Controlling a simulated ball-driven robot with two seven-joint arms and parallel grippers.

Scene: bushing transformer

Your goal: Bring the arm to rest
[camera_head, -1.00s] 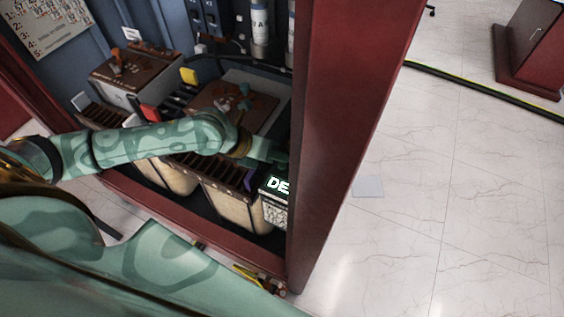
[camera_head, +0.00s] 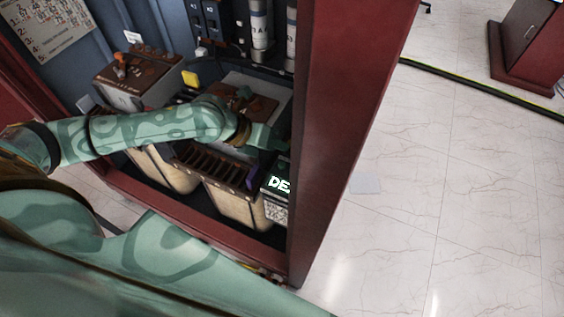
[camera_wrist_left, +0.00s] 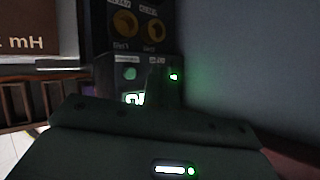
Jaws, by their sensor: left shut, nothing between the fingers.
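My left arm comes in from the left in the head view and reaches across the front of the open cabinet. My left gripper (camera_head: 272,141) is inside the cabinet near its right wall, above a small dark box with a lit display (camera_head: 277,184). Its fingers are small and partly hidden there. In the left wrist view the gripper (camera_wrist_left: 160,85) is dark and its fingers are together with nothing held. Behind it stands a panel with two amber knobs (camera_wrist_left: 126,24) and a green light. My right gripper is not in view.
The red cabinet frame (camera_head: 335,130) stands close on the gripper's right. Brown-topped transformer units (camera_head: 140,75) and a yellow tag (camera_head: 190,78) are inside the cabinet.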

